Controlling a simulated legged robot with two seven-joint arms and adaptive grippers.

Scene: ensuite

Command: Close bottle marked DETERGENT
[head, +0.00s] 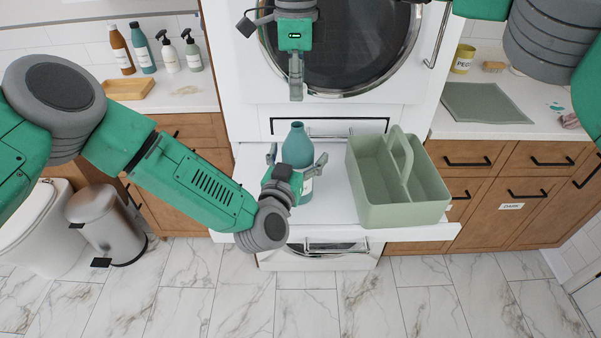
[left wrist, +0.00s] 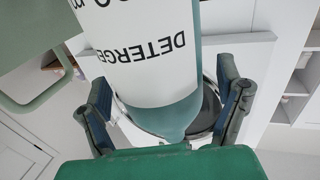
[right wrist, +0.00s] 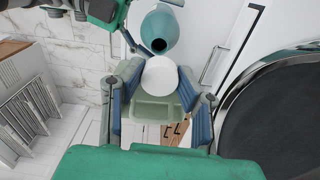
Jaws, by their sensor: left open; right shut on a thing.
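The teal bottle (head: 294,146) with a white label stands upright on a white pull-out shelf, its neck uncapped. The left wrist view shows its label reading "DETERGE" (left wrist: 145,45); the right wrist view shows its dark open mouth (right wrist: 159,46). My left gripper (head: 297,160) is open, with its fingers on either side of the bottle; they also show in the left wrist view (left wrist: 165,100). My right gripper (head: 296,92) is above the bottle. In the right wrist view it is shut on a round white cap (right wrist: 160,75), apart from the bottle mouth. The cap cannot be made out in the head view.
A green caddy (head: 430,195) with a handle stands right of the bottle on the shelf (head: 330,235). A white machine with a round door (head: 350,45) rises behind. Several bottles (head: 145,50) and a wooden tray (head: 130,89) are on the left counter. A bin (head: 105,225) stands lower left.

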